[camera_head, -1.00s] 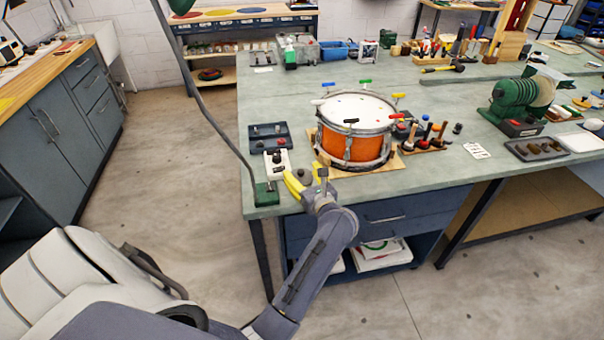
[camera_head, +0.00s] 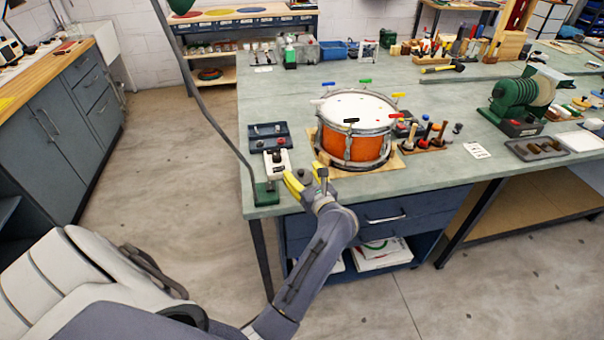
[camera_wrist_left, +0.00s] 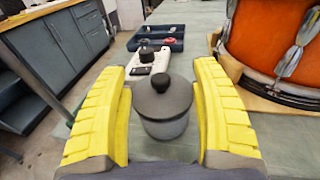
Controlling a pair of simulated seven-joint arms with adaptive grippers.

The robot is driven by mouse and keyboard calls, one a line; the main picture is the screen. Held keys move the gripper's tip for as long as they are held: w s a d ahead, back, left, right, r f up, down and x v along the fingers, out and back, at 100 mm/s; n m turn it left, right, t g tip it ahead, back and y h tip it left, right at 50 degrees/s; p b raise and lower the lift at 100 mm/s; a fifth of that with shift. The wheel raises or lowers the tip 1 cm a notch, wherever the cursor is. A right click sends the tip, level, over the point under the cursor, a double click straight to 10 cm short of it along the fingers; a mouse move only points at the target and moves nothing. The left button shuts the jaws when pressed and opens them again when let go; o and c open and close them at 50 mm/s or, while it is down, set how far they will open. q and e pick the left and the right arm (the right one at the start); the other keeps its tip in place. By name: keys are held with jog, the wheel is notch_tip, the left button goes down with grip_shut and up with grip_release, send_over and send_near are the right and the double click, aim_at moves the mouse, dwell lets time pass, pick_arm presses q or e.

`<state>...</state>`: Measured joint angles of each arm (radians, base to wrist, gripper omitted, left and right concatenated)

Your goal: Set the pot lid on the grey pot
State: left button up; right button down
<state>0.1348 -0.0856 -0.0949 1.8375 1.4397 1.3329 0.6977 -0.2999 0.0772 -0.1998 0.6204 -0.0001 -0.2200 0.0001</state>
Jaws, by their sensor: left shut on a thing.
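The dark grey pot lid (camera_wrist_left: 163,100) with its black knob is between the yellow fingers of my left gripper (camera_wrist_left: 164,105) in the left wrist view. The fingers close on it from both sides. The grey pot (camera_wrist_left: 167,129) shows directly below the lid, lined up with it; I cannot tell whether the lid rests fully on the rim. In the head view my left gripper (camera_head: 306,180) is at the bench's front left edge, with the lid (camera_head: 304,175) small and partly hidden between the fingers. My right gripper is not in view.
A white device (camera_head: 277,163) with dark knobs stands just behind the gripper, and a dark blue tray (camera_head: 268,136) lies beyond it. An orange drum (camera_head: 349,147) stands close on the right. The green lamp base (camera_head: 266,193) is at the left bench edge.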

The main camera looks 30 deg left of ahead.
pick_arm(q)
jog(key=shift+f, duration=0.55)
jog(key=o, duration=0.7)
jog(key=shift+o, duration=0.2)
